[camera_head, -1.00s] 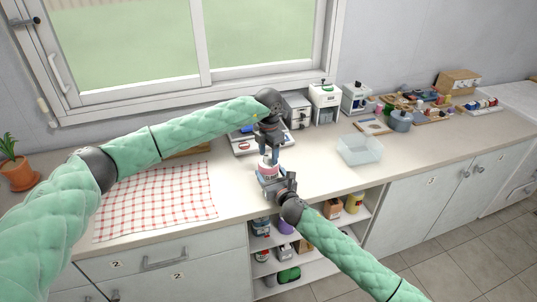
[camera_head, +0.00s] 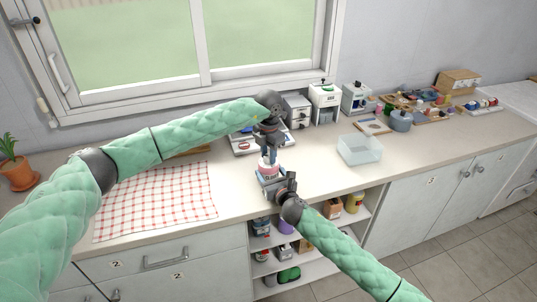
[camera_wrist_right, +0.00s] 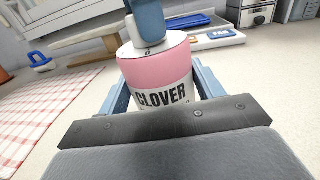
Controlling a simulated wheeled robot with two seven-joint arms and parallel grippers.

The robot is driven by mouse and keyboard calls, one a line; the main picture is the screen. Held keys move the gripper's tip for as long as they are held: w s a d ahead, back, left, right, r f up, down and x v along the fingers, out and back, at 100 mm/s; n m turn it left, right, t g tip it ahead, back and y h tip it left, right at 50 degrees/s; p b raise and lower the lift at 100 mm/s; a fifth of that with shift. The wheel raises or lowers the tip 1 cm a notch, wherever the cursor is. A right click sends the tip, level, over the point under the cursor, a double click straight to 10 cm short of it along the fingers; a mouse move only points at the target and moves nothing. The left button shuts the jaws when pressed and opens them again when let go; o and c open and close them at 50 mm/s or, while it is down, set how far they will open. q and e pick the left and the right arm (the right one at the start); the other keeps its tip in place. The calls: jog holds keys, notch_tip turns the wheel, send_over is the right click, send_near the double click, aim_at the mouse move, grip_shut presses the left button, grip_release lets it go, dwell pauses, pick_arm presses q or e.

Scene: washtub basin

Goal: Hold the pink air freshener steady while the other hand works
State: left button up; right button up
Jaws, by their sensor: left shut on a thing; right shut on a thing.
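The pink air freshener (camera_wrist_right: 155,72) has a white label reading "CLOVER" and stands upright between the fingers of my right gripper (camera_wrist_right: 160,98), which is shut on its sides. It also shows small in the head view (camera_head: 267,170), partly hidden by my grippers. My left gripper (camera_head: 269,157) points down from above, its fingers at the top of the air freshener. In the right wrist view, the blue fingertips of my left gripper (camera_wrist_right: 148,22) are shut on a pale part at its top. The exact part is hidden.
A red-checked cloth (camera_head: 158,202) lies left on the counter. A clear bin (camera_head: 359,149) stands to the right. A tray with blue items (camera_head: 243,146) and several white dispensers (camera_head: 325,100) stand behind. Open shelves (camera_head: 290,272) lie below the counter edge.

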aim_at(268, 156)
pick_arm(q)
jog(key=n, duration=0.5)
jog(key=shift+w+n, duration=0.1)
jog(key=shift+n, duration=0.2)
jog(key=n, duration=1.1)
jog(key=shift+n, duration=0.4)
jog(key=n, duration=0.5)
jog(key=shift+n, duration=0.4)
jog(key=o, duration=1)
notch_tip(268, 156, up, 12)
